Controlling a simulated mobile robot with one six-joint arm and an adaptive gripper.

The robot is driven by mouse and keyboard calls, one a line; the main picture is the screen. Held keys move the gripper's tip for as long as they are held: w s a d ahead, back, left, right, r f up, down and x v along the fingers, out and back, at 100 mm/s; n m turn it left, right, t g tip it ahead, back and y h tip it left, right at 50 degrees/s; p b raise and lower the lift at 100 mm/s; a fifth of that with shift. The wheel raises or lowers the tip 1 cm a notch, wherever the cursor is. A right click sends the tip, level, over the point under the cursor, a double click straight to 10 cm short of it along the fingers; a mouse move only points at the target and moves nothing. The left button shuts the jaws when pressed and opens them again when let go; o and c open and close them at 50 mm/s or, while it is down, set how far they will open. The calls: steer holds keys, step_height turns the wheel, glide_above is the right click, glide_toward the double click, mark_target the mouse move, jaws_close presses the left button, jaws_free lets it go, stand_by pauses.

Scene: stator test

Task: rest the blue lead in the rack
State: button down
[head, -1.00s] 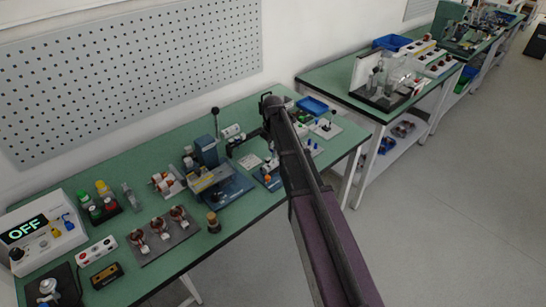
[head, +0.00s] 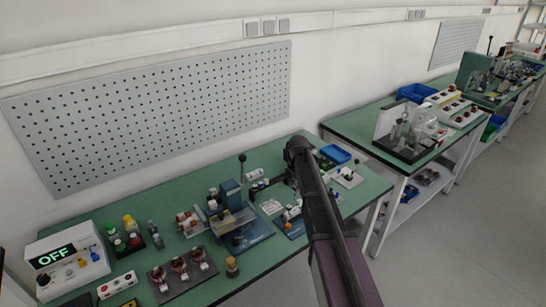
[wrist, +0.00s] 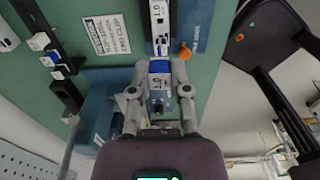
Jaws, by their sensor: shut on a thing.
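In the wrist view my gripper (wrist: 159,74) is closed around a small blue and white piece (wrist: 159,68) with a dark mark, which looks like the end of the blue lead. The rest of the lead cannot be made out. A black bar with white and blue blocks (wrist: 48,58), possibly the rack, lies on the green bench at the left, apart from my gripper. In the head view my arm hides the gripper and the held piece.
A white sign (wrist: 106,35) and a long white and blue strip with an orange knob (wrist: 185,51) lie close to my gripper. In the head view a blue machine (head: 232,200), a box reading OFF (head: 65,262) and a blue bin (head: 335,153) crowd the green bench.

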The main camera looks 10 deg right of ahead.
step_height(320, 180, up, 9)
steer(key=p, duration=0.7)
steer(key=shift+r+p, duration=0.1)
steer(key=shift+p, duration=0.3)
steer(key=shift+d, duration=0.1)
